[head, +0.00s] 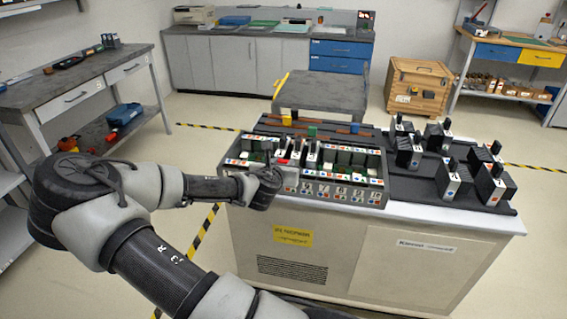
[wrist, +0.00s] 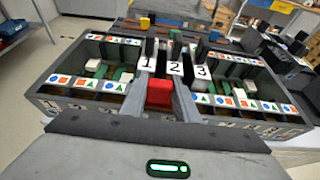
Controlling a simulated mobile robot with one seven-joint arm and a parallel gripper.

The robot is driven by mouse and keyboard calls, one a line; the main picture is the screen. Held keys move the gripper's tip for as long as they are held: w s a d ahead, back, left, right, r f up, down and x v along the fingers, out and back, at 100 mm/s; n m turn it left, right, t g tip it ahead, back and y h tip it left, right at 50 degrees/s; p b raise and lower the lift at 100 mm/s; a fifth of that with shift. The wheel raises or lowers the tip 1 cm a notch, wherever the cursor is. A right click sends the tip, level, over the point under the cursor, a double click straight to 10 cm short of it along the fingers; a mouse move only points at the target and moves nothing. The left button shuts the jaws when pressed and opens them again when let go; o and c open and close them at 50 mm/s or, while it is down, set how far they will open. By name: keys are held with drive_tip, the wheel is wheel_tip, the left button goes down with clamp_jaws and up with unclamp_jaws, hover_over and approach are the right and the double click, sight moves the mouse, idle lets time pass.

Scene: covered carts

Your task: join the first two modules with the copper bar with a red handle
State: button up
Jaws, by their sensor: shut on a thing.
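The red handle (wrist: 158,95) of the bar sits between the two fingers of my gripper (wrist: 161,100), which is shut on it. Its copper part is hidden below the handle. In the head view a bit of the red handle (head: 283,162) shows at my gripper (head: 282,165), over the crate's near side. Module 1 (wrist: 148,63), module 2 (wrist: 175,69) and module 3 (wrist: 201,72) stand side by side in the crate (head: 345,194), just beyond the handle. I cannot tell whether the bar touches the modules.
Several black-and-white modules (head: 409,158) stand on a dark tray at the right. Crate walls and lettered slots surround my gripper closely.

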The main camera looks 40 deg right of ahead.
drive_tip(key=shift+f, duration=0.1)
drive_tip(key=o, duration=1.2)
drive_tip(key=shift+c, duration=0.2)
drive_tip(key=shift+a, duration=0.1)
drive_tip(key=p+v, duration=1.4)
drive_tip(key=v, duration=0.3)
drive_tip(key=shift+s+a, duration=0.1)
drive_tip(key=shift+s, duration=0.1)
